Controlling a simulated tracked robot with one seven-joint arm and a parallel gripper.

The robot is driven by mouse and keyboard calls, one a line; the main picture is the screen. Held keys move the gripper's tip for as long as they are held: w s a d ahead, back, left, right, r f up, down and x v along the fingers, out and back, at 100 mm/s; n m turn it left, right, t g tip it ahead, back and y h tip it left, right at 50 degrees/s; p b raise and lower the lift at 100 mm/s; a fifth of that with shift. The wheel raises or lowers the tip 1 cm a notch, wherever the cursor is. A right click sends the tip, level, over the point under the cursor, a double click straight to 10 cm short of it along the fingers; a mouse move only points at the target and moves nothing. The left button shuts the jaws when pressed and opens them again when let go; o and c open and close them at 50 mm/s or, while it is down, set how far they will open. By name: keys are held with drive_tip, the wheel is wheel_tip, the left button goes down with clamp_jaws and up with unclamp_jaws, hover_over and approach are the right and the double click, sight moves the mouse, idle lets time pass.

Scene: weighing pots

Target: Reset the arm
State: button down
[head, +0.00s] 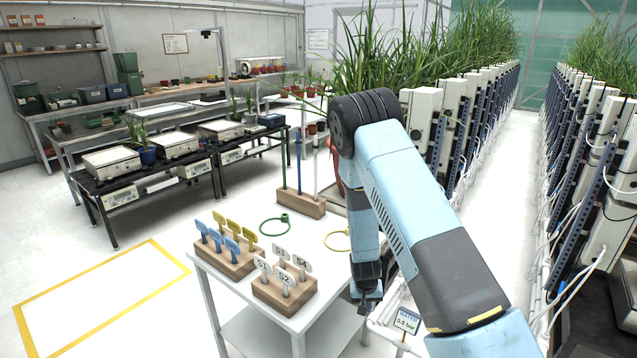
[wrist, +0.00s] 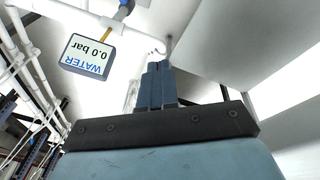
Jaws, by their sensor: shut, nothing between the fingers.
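My arm rises from the lower right in the head view, bends at a dark elbow joint, and its forearm hangs down beside the small white table (head: 223,290). My gripper (head: 364,306) is at the low end, by the table's right edge and left of the water gauge (head: 407,321). In the wrist view the two dark blue fingers of my gripper (wrist: 157,84) are together with nothing between them. The water gauge (wrist: 87,56) shows upside down at the upper left there, apart from the fingers.
The white table bears wooden blocks with blue and yellow tags (head: 225,262) and white tags (head: 284,289), a rod stand (head: 302,203), a green ring (head: 274,224) and a yellow ring (head: 338,240). White pipes and plant rows stand right. Scales (head: 120,160) stand on a black bench left.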

drive_tip(key=s+d+r+t+y, duration=0.1)
drive_tip(key=s+r, duration=0.2)
drive_tip(key=r, duration=1.5)
drive_tip(key=s+d+r+t+y, duration=0.1)
drive_tip(key=s+r, duration=0.2)
drive_tip(key=r, duration=1.5)
drive_tip(key=s+d+r+t, duration=0.1)
drive_tip(key=s+d+r, duration=0.2)
drive_tip(key=s+r, duration=0.6)
drive_tip(key=s+d+r, duration=0.2)
drive_tip(key=s+r, duration=0.6)
drive_tip(key=s, duration=0.7)
drive_tip(key=shift+d+r+n+t, duration=0.4)
drive_tip(key=shift+s+a, duration=0.1)
drive_tip(key=shift+a, duration=0.05)
